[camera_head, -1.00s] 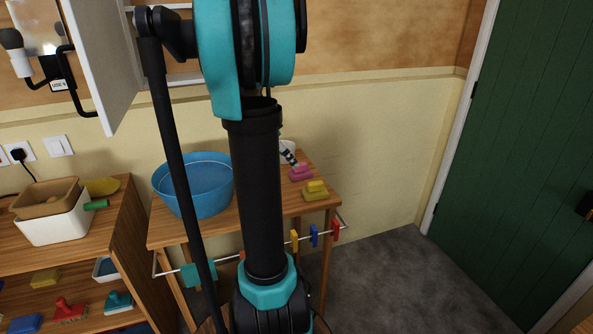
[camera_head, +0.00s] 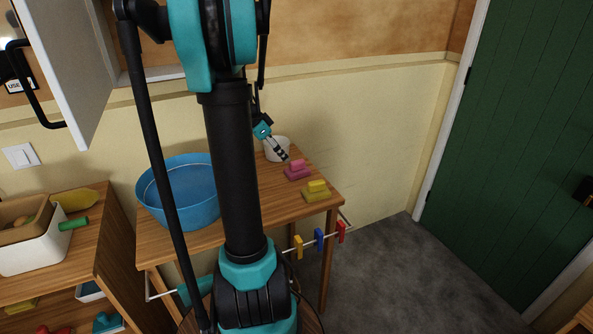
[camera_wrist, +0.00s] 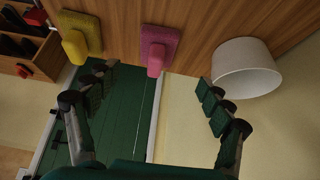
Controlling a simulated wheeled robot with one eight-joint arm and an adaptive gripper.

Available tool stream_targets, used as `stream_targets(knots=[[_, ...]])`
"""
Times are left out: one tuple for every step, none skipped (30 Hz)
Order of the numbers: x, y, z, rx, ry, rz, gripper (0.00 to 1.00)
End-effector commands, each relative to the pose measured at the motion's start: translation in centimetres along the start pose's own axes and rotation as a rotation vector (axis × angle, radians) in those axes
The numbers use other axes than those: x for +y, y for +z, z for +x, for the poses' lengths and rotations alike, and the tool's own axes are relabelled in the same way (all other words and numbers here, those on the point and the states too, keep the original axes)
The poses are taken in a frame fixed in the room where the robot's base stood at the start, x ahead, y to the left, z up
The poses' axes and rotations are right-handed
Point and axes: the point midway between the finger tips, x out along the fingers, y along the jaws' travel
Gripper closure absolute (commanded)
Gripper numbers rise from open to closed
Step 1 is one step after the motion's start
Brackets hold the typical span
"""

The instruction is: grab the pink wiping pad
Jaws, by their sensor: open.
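The pink wiping pad (camera_head: 297,170) lies on the wooden table, with a darker pink base and a raised pink grip. It also shows in the wrist view (camera_wrist: 158,48), at the top middle, beyond and between my fingers. My gripper (camera_wrist: 152,100) is open and empty, its two fingers spread wide at left and right. In the head view my gripper (camera_head: 277,150) is just up and left of the pink pad, apart from it; part of it is hidden behind my arm.
A yellow pad (camera_head: 316,191) lies close to the pink one. A white pot (camera_head: 277,144) stands behind, near my right finger in the wrist view. A blue basin (camera_head: 188,190) fills the table's left. Colored clips hang on the front rail (camera_head: 319,240). A green door (camera_head: 510,150) is at right.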

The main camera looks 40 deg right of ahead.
Motion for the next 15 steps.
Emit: stream_targets(knots=[[0.0,-0.1,1.1,0.000,0.001,0.002,0.19],[0.0,-0.1,1.7,0.000,0.001,0.002,0.19],[0.0,-0.1,2.4,0.000,0.000,0.002,0.19],[0.0,-0.1,3.0,0.000,0.001,0.002,0.19],[0.0,-0.1,3.4,0.000,0.001,0.002,0.19],[0.0,-0.1,4.0,0.000,0.001,0.001,0.19],[0.0,-0.1,4.4,0.000,0.001,0.001,0.19],[0.0,-0.1,4.7,0.000,0.001,0.000,0.19],[0.0,-0.1,5.0,0.000,0.000,0.000,0.19],[0.0,-0.1,5.2,0.000,0.000,0.001,0.19],[0.0,-0.1,5.4,0.000,0.000,0.001,0.19],[0.0,-0.1,5.5,0.000,0.000,0.000,0.19],[0.0,-0.1,5.6,0.000,0.000,0.000,0.19],[0.0,-0.1,5.7,0.000,0.000,0.001,0.19],[0.1,-0.2,5.9,0.000,0.000,0.001,0.19]])
